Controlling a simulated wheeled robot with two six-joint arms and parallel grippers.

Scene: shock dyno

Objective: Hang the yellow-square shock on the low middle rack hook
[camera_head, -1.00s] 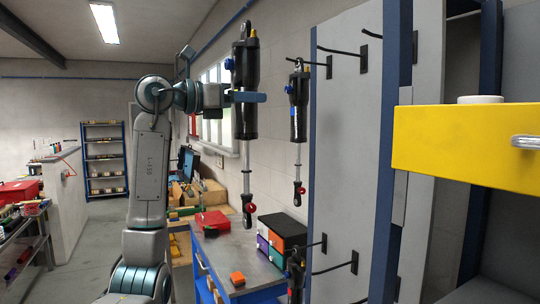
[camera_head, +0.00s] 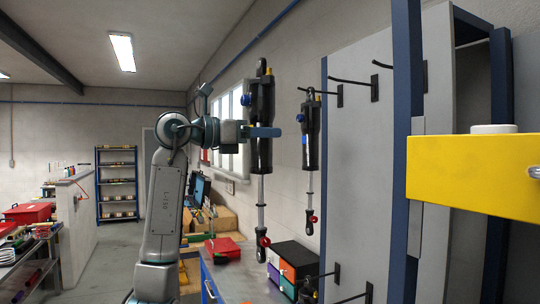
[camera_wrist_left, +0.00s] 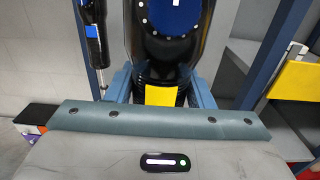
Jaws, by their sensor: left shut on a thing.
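My left gripper (camera_head: 264,132) is shut on a black shock (camera_head: 261,100) that hangs upright, with its silver rod and a red knob at the lower end. In the left wrist view a yellow square (camera_wrist_left: 161,95) shows on the held shock's body (camera_wrist_left: 165,45), between the fingers. The held shock is in the air, left of the grey rack (camera_head: 360,190). A low rack hook (camera_head: 355,297) shows bare near the bottom edge; its lower surroundings are cut off. My right gripper is not in view.
Another shock (camera_head: 311,135) hangs from an upper hook, just right of the held one. A further shock (camera_head: 308,292) is at a low hook, partly cut off. Bare upper hooks (camera_head: 347,82) stick out. A yellow block (camera_head: 470,178) and blue posts stand at right.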

